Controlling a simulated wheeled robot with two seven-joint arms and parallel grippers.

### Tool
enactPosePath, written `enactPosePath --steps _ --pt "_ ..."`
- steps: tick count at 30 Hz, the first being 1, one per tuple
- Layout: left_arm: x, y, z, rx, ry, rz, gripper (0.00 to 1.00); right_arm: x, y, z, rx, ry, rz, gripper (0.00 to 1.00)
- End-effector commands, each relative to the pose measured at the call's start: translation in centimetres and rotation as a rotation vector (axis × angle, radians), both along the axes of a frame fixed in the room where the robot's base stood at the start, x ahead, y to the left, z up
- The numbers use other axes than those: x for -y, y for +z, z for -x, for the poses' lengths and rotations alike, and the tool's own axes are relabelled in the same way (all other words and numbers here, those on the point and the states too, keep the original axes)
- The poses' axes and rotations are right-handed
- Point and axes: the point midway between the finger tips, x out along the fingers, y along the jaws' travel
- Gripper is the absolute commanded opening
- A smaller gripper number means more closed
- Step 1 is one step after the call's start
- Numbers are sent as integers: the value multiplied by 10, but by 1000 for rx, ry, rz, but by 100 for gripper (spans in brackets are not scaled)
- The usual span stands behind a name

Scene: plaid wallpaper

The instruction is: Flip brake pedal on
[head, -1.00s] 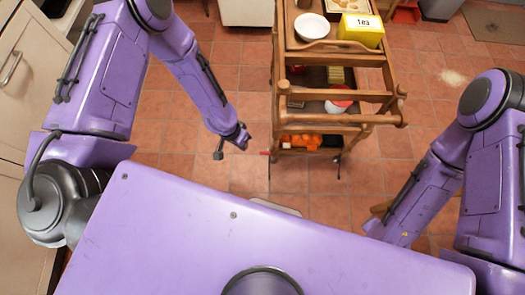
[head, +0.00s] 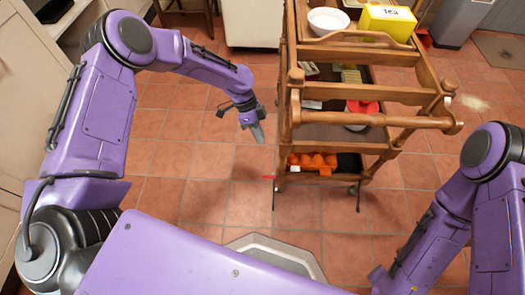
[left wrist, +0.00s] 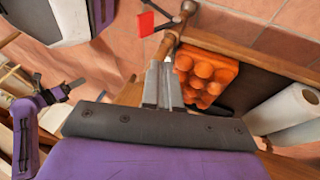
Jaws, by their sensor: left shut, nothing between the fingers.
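A wooden trolley (head: 350,96) stands ahead, right of my left gripper (head: 259,130). A small red tab (head: 268,177), apparently the brake pedal, shows low by the trolley's near left leg. The red tab also shows in the left wrist view (left wrist: 145,24), beside a leg's end and beyond the fingertips. My left gripper is shut and empty, left of the trolley and apart from the tab in the head view. In the left wrist view its closed fingers (left wrist: 163,88) point toward the trolley's lower part. My right gripper seems to show small at the left wrist view's left; its jaws are unclear.
The trolley carries a white bowl (head: 328,21) and a yellow tea box (head: 387,21) on top. Orange items (head: 313,162) lie on its lowest shelf. Cabinets (head: 20,100) stand at the left. The tiled floor (head: 185,165) left of the trolley is clear.

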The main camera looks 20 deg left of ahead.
Motion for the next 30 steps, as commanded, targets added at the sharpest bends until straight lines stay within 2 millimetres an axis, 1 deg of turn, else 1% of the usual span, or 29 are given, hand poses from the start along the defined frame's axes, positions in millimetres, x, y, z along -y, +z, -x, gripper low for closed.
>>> enactPosePath --steps 1,12,15,21,30 --pt "4 -12 3 -4 -2 -1 0 0 -6 0 0 0 0 57" --pt "37 -84 23 -4 -1 -1 0 0 -33 0 -1 0 -1 57" --pt "41 -89 38 -4 -2 0 0 0 -34 1 -2 0 -1 57" --pt "45 -97 53 -1 -1 -1 0 -1 -37 1 -1 -1 -1 57" --pt "46 -98 54 0 1 0 0 -1 -36 1 -1 -1 -1 57"
